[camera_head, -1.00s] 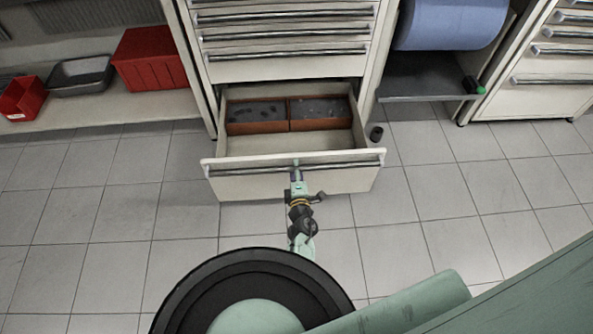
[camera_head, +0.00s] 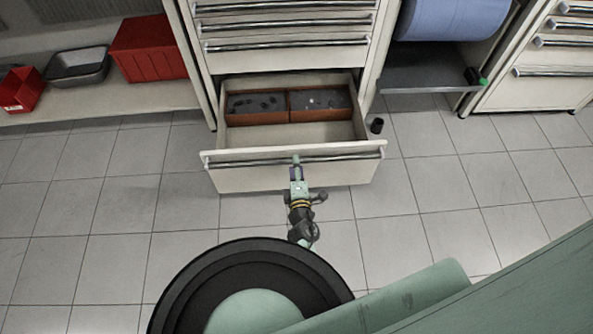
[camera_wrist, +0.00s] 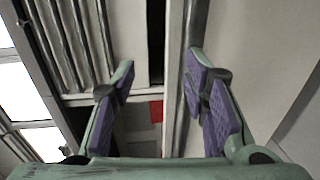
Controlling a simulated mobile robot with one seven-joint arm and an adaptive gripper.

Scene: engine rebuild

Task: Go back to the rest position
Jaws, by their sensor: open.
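My gripper (camera_head: 297,165) is at the front of the open bottom drawer (camera_head: 240,181), by its long metal handle (camera_head: 345,157). In the wrist view the two fingers of my gripper (camera_wrist: 160,95) with purple pads stand apart. A bar that looks like the drawer handle (camera_wrist: 188,50) runs close to the right finger. I cannot tell whether they touch. The drawer is pulled out and holds two brown bins (camera_head: 257,120) with small dark parts at its back; its front part is bare.
A small black cylinder (camera_head: 376,126) stands on the floor right of the drawer. A red box (camera_head: 148,47), a grey tray (camera_head: 78,67) and a red bin (camera_head: 20,90) sit on a low shelf at left. A blue roll (camera_head: 450,18) is at right.

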